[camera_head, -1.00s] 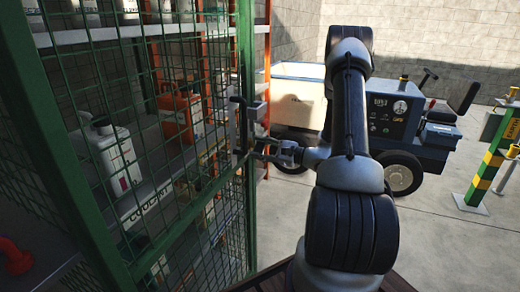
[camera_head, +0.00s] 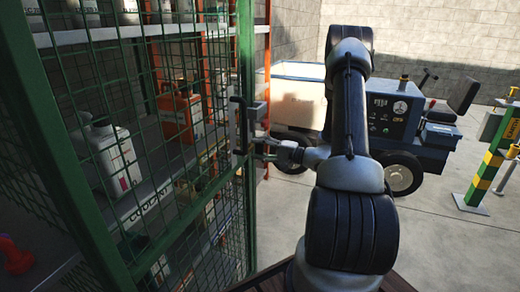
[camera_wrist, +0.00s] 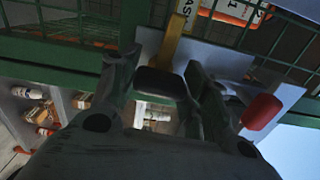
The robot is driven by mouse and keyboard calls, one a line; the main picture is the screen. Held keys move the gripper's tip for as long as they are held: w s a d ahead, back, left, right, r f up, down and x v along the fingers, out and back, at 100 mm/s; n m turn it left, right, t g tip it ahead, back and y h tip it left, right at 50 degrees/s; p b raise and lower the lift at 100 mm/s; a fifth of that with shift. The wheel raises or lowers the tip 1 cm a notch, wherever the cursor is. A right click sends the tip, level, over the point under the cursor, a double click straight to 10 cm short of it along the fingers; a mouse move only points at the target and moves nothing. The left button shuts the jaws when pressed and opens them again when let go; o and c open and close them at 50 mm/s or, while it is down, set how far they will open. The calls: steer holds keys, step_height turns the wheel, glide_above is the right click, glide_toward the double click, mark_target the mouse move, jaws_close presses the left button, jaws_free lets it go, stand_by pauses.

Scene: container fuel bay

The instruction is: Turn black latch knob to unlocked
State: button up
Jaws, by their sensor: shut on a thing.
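The black latch knob (camera_wrist: 160,83) shows in the wrist view as a dark rounded bar between the two fingers of my gripper (camera_wrist: 162,78). The fingers are shut on it, one on each side. A yellow strip (camera_wrist: 176,35) lies just beyond the knob, in front of a pale plate. In the head view my gripper (camera_head: 258,150) is at the latch on the green cage door's edge, below a dark upright handle (camera_head: 238,118). The knob itself is hard to make out there, and its turn angle cannot be read clearly.
The green mesh cage (camera_head: 90,170) fills the left, with a white jug (camera_head: 112,158) and an orange can (camera_head: 180,115) on shelves inside. A red piece (camera_wrist: 262,112) is right of my fingers. A blue vehicle (camera_head: 395,120) stands behind my arm.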

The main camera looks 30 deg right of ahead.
steer(key=shift+n, duration=0.5)
steer(key=o, duration=1)
steer(key=v, duration=1.2)
